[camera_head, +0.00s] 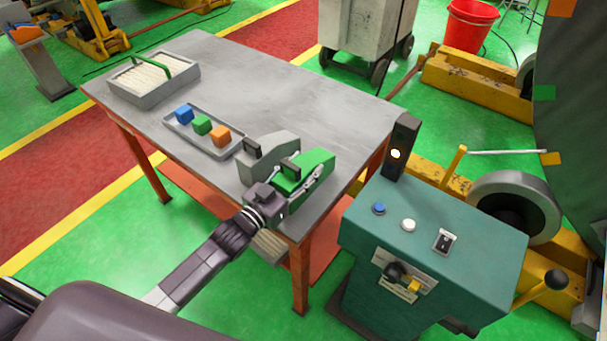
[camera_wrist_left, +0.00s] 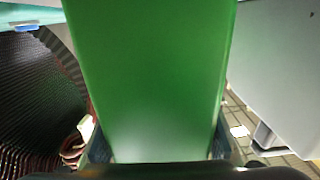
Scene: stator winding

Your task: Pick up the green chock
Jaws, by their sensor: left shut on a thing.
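The green chock (camera_head: 316,166) is a wedge-shaped block at the near right corner of the grey table (camera_head: 290,85). My left gripper (camera_head: 288,181) reaches it from the near left and is shut on it. In the left wrist view the green chock (camera_wrist_left: 150,75) fills the middle, with the fingertips of my left gripper (camera_wrist_left: 157,150) on both sides of its lower end. I cannot tell whether the chock rests on the table or is just above it. My right gripper is not in view.
A grey chock (camera_head: 262,160) stands close beside the green one, to its left. A grey tray (camera_head: 172,130) holds blue, green and orange cubes. A box (camera_head: 160,92) of pale strips stands at the far left. A teal control console (camera_head: 450,220) stands right of the table.

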